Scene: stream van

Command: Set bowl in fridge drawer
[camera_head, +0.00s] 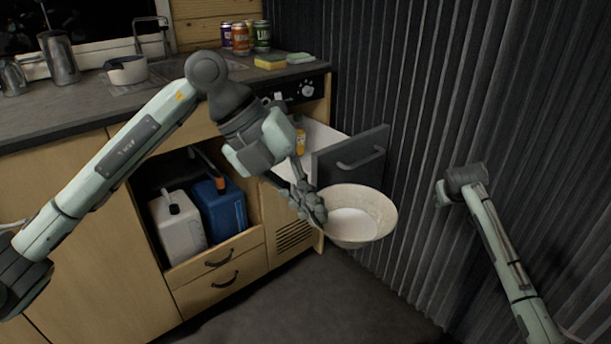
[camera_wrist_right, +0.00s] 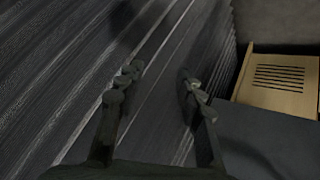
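A cream bowl (camera_head: 372,203) hangs above the floor in the head view, just in front of the fridge drawer. My left gripper (camera_head: 316,212) is shut on the bowl's left rim, and the bowl is roughly upright. The fridge drawer (camera_head: 348,157) is pulled out under the counter, with a grey front and a white inside. A bottle with an orange label (camera_head: 300,140) stands in the drawer. My right gripper shows in the right wrist view (camera_wrist_right: 160,85), with its fingers apart and nothing between them. In the head view its fingers are hidden.
A dark corrugated wall (camera_head: 440,100) stands close on the right. A white canister (camera_head: 178,225) and a blue canister (camera_head: 222,212) sit in the open cabinet. Cans, a sponge (camera_head: 270,62) and a pot (camera_head: 127,70) are on the counter (camera_head: 60,112). The floor ahead is clear.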

